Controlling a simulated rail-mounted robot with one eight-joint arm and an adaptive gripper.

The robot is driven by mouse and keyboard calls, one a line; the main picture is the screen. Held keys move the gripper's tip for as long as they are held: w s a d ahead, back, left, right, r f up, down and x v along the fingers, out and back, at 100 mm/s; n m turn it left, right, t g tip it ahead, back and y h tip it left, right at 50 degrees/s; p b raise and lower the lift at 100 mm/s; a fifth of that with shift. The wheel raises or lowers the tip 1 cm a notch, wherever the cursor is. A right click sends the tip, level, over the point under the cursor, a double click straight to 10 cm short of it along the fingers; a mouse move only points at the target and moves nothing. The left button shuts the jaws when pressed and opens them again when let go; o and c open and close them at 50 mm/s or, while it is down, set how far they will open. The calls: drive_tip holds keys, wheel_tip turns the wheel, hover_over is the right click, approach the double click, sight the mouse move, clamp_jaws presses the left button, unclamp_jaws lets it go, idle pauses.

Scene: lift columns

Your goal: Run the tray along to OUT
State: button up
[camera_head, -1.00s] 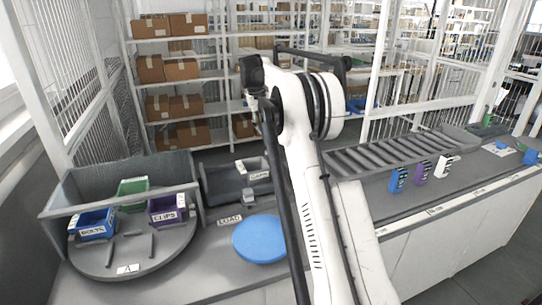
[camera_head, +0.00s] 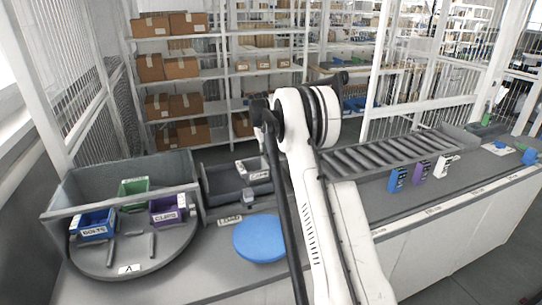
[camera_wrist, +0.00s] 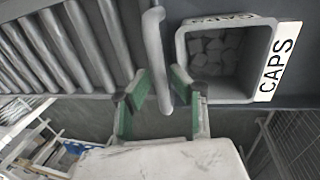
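The dark grey tray (camera_head: 207,188) sits behind the LOAD label at the left end of the roller conveyor (camera_head: 375,153). It holds a CAPS bin, whose contents, several small grey blocks, show in the wrist view (camera_wrist: 222,47). A pale upright bar (camera_wrist: 153,45), apparently a handle, stands beside that bin. My gripper (camera_wrist: 160,88) has green-padded fingers spread apart, one on each side of the bar's lower end. I see gaps beside the bar, and no clear grip on it. In the head view my arm hides the gripper. I cannot read any OUT label.
A turntable (camera_head: 130,262) with blue, green and purple bins stands at the left. A blue disc (camera_head: 260,239) lies in front of the tray. Blue, purple and white cards (camera_head: 420,172) stand along the conveyor's front. Mesh fencing and shelves are behind.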

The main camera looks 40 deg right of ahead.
drive_tip(key=shift+c, duration=0.4)
clamp_jaws()
